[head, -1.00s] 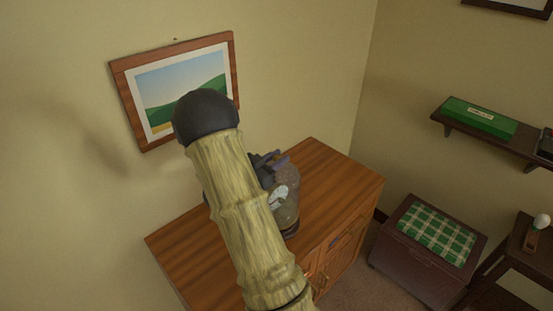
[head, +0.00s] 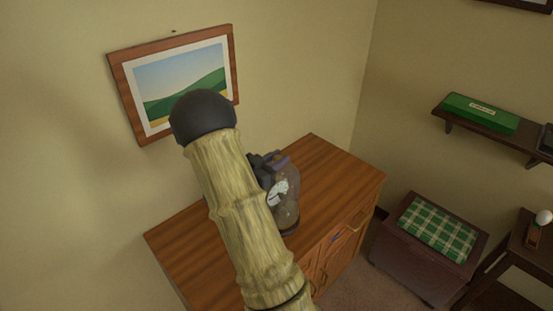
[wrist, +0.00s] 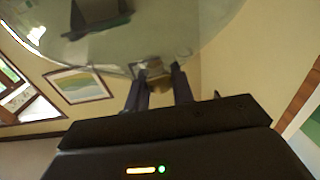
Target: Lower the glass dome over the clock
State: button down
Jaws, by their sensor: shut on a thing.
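The clear glass dome (head: 292,208) stands over the cabinet top in the head view, to the right of my forearm. The clock (head: 278,193), with a pale dial, shows through the glass. The dome looks close to upright. I cannot tell whether its rim touches the dark base (head: 290,231). My gripper (wrist: 158,82) is shut on the dome's small knob (wrist: 154,72) in the wrist view. The curved glass (wrist: 190,35) fills the top of that view, with a dark shape behind it. My arm hides the left side of the clock and dome in the head view.
The wooden cabinet (head: 315,160) has bare top on both sides of the dome. The wall with a framed landscape (head: 175,85) stands close behind. A plaid-topped chest (head: 437,232) and a shelf with a green box (head: 480,113) are at the right.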

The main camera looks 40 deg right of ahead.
jog(key=shift+f+b, duration=0.55)
jog(key=shift+f, duration=0.25)
jog(key=c, duration=1.1)
grip_release()
jog(key=a+b, duration=0.1)
jog(key=a, duration=0.4)
jog(key=a+b, duration=0.1)
jog(key=a, duration=0.5)
jog(key=s+a+b, duration=0.1)
jog(key=a, duration=0.5)
jog(key=shift+s+a, duration=0.1)
jog(key=shift+a, duration=0.1)
